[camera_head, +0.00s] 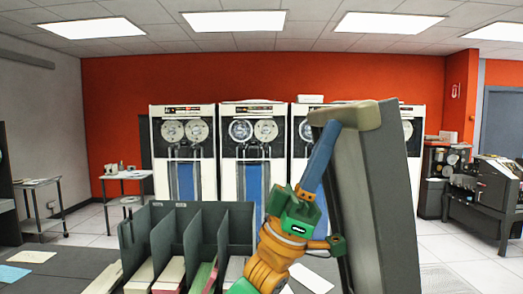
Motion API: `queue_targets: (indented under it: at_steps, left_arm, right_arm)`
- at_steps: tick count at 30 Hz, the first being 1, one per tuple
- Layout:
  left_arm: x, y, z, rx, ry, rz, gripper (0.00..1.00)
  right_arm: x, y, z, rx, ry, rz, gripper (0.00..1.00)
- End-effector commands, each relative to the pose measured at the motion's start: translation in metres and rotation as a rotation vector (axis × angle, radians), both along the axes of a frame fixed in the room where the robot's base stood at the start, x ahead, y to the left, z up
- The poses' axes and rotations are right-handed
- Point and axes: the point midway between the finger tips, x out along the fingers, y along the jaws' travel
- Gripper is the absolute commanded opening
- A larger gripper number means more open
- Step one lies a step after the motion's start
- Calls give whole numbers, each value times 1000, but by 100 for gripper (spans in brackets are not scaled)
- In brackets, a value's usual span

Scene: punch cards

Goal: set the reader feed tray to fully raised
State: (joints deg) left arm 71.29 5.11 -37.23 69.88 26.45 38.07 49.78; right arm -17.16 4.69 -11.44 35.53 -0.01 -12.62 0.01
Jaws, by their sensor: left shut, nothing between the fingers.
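A tall dark grey slab (375,200) with a beige block (358,114) at its top stands close in front of me, right of the middle. My left gripper (329,128), blue at the end of an orange and green arm, is shut and empty. Its tip is at the left side of the beige block, apparently touching it or just in front of it. The slab's lower end is out of view. My right gripper is not in view.
A dark grey divided rack (188,222) holding card stacks stands at the lower left of the arm. Loose sheets (28,257) lie at the far left. White tape cabinets (240,112) line the red back wall. Dark machines (490,190) stand at the right, with open floor before them.

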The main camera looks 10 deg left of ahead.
Motion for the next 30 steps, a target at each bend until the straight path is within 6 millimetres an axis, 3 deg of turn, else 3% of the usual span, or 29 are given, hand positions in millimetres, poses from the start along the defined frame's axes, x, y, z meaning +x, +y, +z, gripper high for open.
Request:
queue_targets:
  at_steps: [1,6,12,18,30]
  left_arm:
    - [2,-13,9,47,7,2,0]
    - [12,-53,18,188,42,3,0]
    - [21,-84,22,290,70,2,0]
    - [24,-98,23,333,81,1,0]
    - [24,-99,23,339,84,0,0]
  right_arm:
    - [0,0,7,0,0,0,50]
    - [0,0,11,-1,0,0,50]
    - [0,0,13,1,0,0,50]
    - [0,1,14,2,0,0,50]
    - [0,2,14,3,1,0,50]
